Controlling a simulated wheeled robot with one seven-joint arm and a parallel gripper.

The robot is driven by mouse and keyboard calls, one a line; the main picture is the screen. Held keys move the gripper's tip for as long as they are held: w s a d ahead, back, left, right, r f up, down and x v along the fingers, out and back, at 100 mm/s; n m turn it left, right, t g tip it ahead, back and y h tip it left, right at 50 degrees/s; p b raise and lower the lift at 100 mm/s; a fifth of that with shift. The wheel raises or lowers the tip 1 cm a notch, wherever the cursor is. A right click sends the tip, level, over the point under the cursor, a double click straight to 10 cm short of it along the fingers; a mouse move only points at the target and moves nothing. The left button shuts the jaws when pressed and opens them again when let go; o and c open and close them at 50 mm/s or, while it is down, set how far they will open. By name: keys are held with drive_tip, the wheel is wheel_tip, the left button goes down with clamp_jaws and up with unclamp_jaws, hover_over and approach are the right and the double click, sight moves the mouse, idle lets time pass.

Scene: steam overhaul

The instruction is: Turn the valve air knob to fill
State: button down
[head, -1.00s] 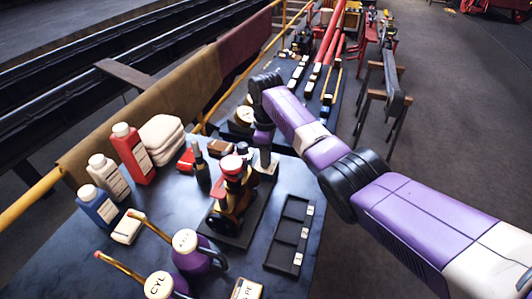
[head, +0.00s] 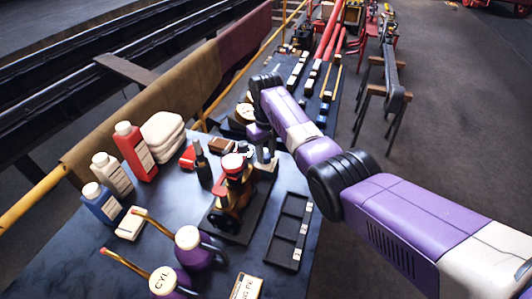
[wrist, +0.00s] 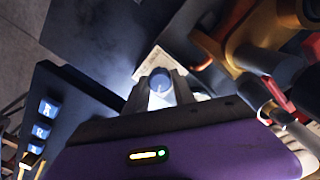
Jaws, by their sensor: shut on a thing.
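In the wrist view a round blue-grey knob (wrist: 160,82) with a light mark sits between the two fingertips of my gripper (wrist: 160,92). The fingers are shut on it from both sides. A pale label plate (wrist: 152,62) shows behind the knob; I cannot read its words or tell which setting the knob points to. The knob is hidden there.
The engine's brass and dark pipework (wrist: 250,45) is close to the right of my gripper in the wrist view. A black compartment tray (head: 288,232) lies right of the engine. Bottles, including a red one (head: 133,150), and purple oil cans (head: 190,247) stand at the left and front.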

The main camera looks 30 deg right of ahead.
sight(267, 156)
drive_tip(key=shift+r, duration=0.1)
idle(0.3)
drive_tip(key=c, duration=1.1)
unclamp_jaws()
drive_tip(key=shift+o, duration=0.2)
wheel_tip(267, 156, up, 8)
drive_tip(key=shift+f+b, duration=0.1)
drive_tip(key=shift+b, duration=0.45)
drive_tip(key=shift+s+f, duration=0.1)
